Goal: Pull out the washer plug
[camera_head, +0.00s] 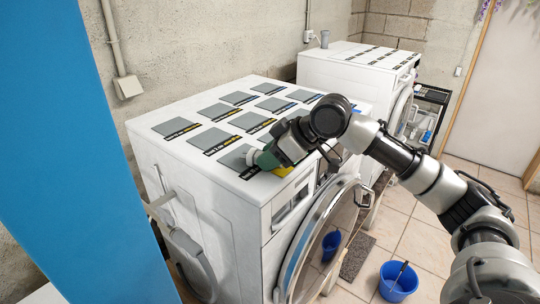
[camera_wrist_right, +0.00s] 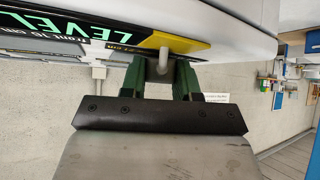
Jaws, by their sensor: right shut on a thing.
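A white washer (camera_head: 235,215) stands at the left with its round door (camera_head: 322,240) swung open at the front. My right gripper (camera_head: 262,158), with green fingers, is low over the front part of its top. In the right wrist view the fingers (camera_wrist_right: 161,80) are shut on a small white peg-like piece (camera_wrist_right: 163,62), seemingly the washer plug. This piece is in front of a yellow patch (camera_wrist_right: 175,42). In the head view the fingers partly hide the plug, and I cannot tell how deep it sits. My left gripper is not in view.
Grey panels with dark labels cover the washer's top. A second white machine (camera_head: 345,68) stands behind it. A blue bucket (camera_head: 398,282) is on the tiled floor (camera_head: 400,240) at the lower right. A large blue surface (camera_head: 75,150) fills the left edge.

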